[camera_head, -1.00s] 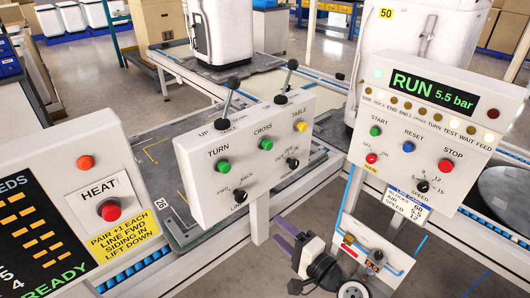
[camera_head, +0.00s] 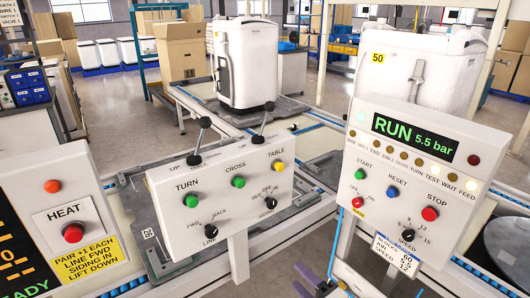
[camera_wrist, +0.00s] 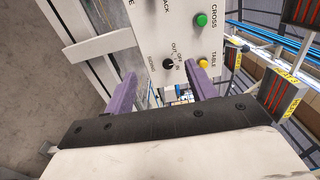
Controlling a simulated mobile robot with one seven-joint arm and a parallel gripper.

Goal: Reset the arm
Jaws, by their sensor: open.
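The control panel (camera_head: 458,200) at the right reads RUN and 5.5 bar. Below its display are a green START button (camera_head: 360,174), a blue RESET button (camera_head: 393,191) and a red STOP button (camera_head: 430,213). My gripper is low in the head view, partly cut off by the bottom edge, below and left of this panel. In the wrist view my gripper (camera_wrist: 162,76) shows two purple fingers spread apart with nothing between them. The middle panel (camera_head: 215,222), with TURN, CROSS and TABLE buttons, lies beyond the fingers; it also shows in the wrist view (camera_wrist: 180,30).
Two black levers (camera_head: 200,135) stand up from the middle panel. A HEAT panel (camera_head: 45,190) with a red button (camera_head: 73,233) stands at the left. A white appliance cabinet (camera_head: 243,65) stands on the line behind. Another white cabinet (camera_head: 430,70) marked 50 is behind the right panel.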

